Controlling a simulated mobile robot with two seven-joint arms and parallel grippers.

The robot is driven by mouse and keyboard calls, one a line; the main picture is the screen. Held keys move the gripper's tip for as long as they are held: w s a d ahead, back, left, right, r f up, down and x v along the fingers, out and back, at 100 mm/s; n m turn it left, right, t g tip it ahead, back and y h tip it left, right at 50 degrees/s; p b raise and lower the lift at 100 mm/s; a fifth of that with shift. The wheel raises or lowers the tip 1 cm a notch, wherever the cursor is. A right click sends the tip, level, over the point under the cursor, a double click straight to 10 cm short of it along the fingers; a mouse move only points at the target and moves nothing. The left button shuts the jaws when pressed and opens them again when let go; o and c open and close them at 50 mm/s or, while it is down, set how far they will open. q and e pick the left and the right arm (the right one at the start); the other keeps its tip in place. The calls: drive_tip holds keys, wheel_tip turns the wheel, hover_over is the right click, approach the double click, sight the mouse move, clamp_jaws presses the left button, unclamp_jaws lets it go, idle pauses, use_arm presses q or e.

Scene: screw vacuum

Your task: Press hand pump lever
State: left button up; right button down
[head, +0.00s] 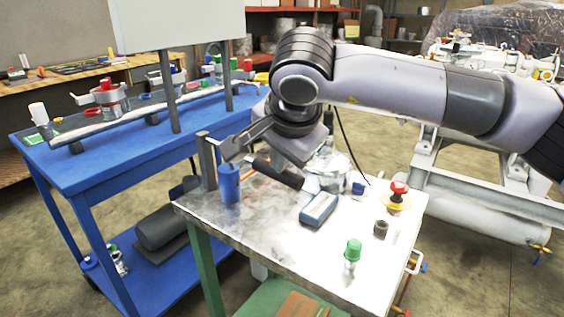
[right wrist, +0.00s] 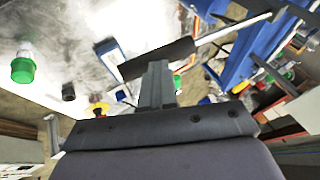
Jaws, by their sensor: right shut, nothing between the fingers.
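The hand pump lever has a black grip (head: 278,172) and lies above the metal-topped table. In the right wrist view the black grip (right wrist: 160,58) continues into a bright metal rod (right wrist: 235,28). A blue cylinder (head: 229,185) stands beside the lever at the table's left corner. My right gripper (head: 230,150) is above the cylinder and the lever's left end in the head view. In the right wrist view its closed fingers (right wrist: 157,82) reach up to the grip's edge, with nothing between them. I cannot tell whether they touch the grip. My left gripper is out of view.
A blue meter-like box (head: 318,208), a green-capped part (head: 352,252), a small dark cylinder (head: 381,229) and a red-knobbed valve (head: 398,192) stand on the metal table (head: 300,250). A grey post (head: 208,160) rises at its left corner. A blue cart (head: 110,155) stands left.

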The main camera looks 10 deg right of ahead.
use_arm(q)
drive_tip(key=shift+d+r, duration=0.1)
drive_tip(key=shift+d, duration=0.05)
use_arm(e)
drive_tip(key=shift+s+f, duration=0.1)
drive_tip(key=shift+f, duration=0.4)
use_arm(q)
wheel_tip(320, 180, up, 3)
drive_tip(key=p, duration=0.3)
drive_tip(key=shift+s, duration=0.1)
use_arm(e)
drive_tip(key=w+r+v, duration=0.1)
drive_tip(key=w+v, duration=0.1)
drive_tip(key=v, duration=1.2)
drive_tip(key=shift+a+r, duration=0.3)
drive_tip(key=shift+r, duration=0.05)
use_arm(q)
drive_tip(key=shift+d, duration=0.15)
use_arm(e)
drive_tip(key=shift+s, duration=0.1)
